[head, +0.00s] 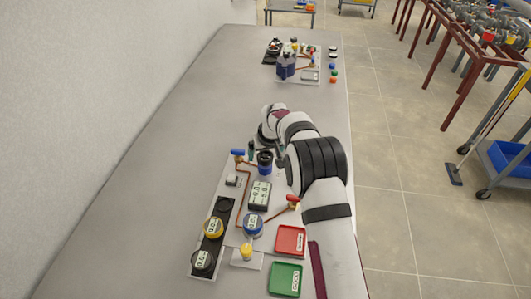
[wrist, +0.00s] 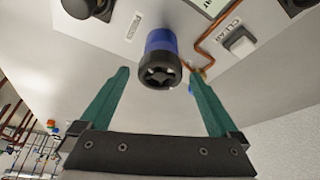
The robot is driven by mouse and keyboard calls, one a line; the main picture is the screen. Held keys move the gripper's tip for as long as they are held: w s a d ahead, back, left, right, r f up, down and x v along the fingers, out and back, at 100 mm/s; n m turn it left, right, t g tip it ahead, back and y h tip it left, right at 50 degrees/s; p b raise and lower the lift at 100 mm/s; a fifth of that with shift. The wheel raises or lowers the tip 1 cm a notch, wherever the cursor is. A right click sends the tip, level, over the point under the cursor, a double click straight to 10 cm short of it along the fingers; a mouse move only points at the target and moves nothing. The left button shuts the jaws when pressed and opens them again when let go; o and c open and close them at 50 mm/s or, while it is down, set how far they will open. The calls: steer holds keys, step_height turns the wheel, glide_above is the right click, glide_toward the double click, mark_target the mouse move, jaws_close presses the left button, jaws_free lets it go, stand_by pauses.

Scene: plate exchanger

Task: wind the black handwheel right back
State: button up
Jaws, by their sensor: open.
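The black handwheel (wrist: 160,72) sits on the end of a blue cylindrical body (wrist: 160,42) in the wrist view. In the head view the handwheel (head: 265,156) stands upright near the far end of the near panel, beside my arm. My gripper (wrist: 159,74) is open, with one teal finger on each side of the handwheel and a clear gap on both sides. Neither finger visibly touches it. In the head view only a teal finger shows left of the handwheel; the rest is hidden by my arm.
A blue-handled valve (head: 237,153) and copper pipe lie left of the handwheel. A digital display (head: 259,195) and a red lever (head: 293,199) are nearer. Red (head: 291,240) and green (head: 285,279) trays lie at the front. The table (head: 190,120) is bare on the left.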

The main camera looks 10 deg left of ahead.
steer(key=c, duration=1.4)
steer(key=shift+n, duration=0.4)
steer(key=n+g+y, duration=0.1)
steer(key=n, duration=0.4)
steer(key=shift+w+d+n+g+y, duration=0.1)
steer(key=shift+d+n+g+y, duration=0.05)
steer(key=shift+n+g+y, duration=0.2)
steer(key=n+g, duration=0.1)
steer(key=n, duration=0.1)
steer(key=n+g+y, duration=0.1)
steer(key=n, duration=0.2)
steer(key=shift+w, duration=0.15)
steer(key=shift+n, duration=0.35)
